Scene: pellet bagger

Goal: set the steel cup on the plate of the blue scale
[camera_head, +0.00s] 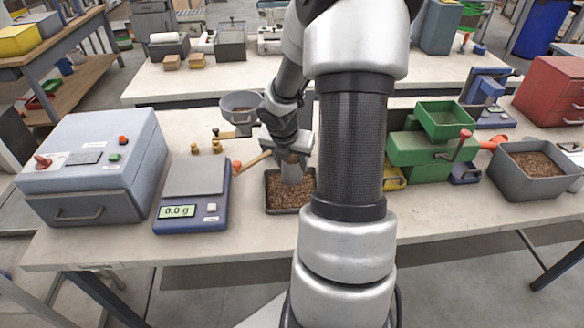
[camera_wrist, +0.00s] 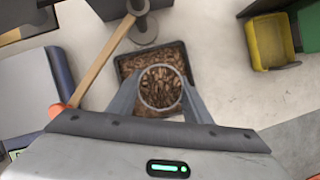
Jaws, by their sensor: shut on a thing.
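The steel cup (camera_wrist: 160,88) is filled with brown pellets and sits between the two fingers of my gripper (camera_wrist: 158,97). In the head view the cup (camera_head: 292,172) hangs upright over the dark pellet tray (camera_head: 290,209); my gripper (camera_head: 290,157) is shut on it from above. The blue scale (camera_head: 192,195) stands to the left of the tray, its grey plate (camera_head: 196,176) empty and its display reading 0.0 g. The scale's edge (camera_wrist: 60,62) also shows at the left of the wrist view. Whether the cup touches the pellets is hard to tell.
A wooden-handled tool (camera_wrist: 100,62) lies between scale and tray. Small brass weights (camera_head: 205,147) stand behind the scale. A grey machine box (camera_head: 98,165) is left of it. A green device (camera_head: 430,148) and a grey pellet bin (camera_head: 536,170) are at right. The front table strip is clear.

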